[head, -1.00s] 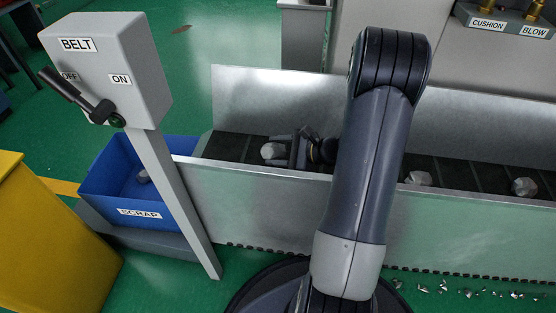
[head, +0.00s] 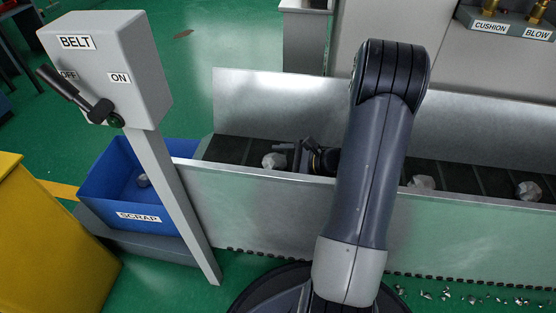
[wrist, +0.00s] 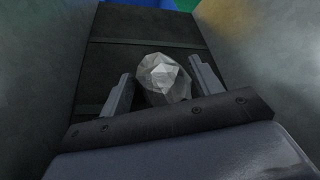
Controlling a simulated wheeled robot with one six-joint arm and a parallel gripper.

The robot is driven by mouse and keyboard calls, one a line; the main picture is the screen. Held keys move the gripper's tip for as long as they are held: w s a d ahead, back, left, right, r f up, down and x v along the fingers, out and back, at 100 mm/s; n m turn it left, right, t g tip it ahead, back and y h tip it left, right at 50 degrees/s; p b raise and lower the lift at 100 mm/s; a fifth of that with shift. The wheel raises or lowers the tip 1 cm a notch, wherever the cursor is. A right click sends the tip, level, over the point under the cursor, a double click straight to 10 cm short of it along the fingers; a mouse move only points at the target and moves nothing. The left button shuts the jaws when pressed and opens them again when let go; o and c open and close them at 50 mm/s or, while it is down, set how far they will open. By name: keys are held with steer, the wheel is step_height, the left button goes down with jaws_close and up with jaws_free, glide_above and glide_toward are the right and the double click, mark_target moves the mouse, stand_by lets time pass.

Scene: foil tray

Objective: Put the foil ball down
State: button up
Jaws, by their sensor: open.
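A crumpled foil ball (head: 274,160) lies on the dark belt (head: 232,148) near its left end. It also shows in the wrist view (wrist: 163,80), where it is between and slightly beyond the fingertips. My gripper (wrist: 160,88) is open, with a finger on each side of the ball and a gap visible to each finger. In the head view my gripper (head: 287,153) is low in the belt trough, just right of the ball, partly hidden by the front wall.
Metal walls (head: 290,98) flank the belt. More foil balls (head: 421,183) (head: 529,190) lie further right on it. A blue scrap bin (head: 120,185) with a piece inside stands at the belt's left end. A belt switch box (head: 105,70) stands on a post in front.

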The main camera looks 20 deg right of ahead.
steer(key=p+v, duration=0.4)
steer(key=v, duration=0.7)
steer(key=shift+s+d+r, duration=0.1)
steer(key=shift+s+d, duration=0.05)
steer(key=shift+s, duration=0.1)
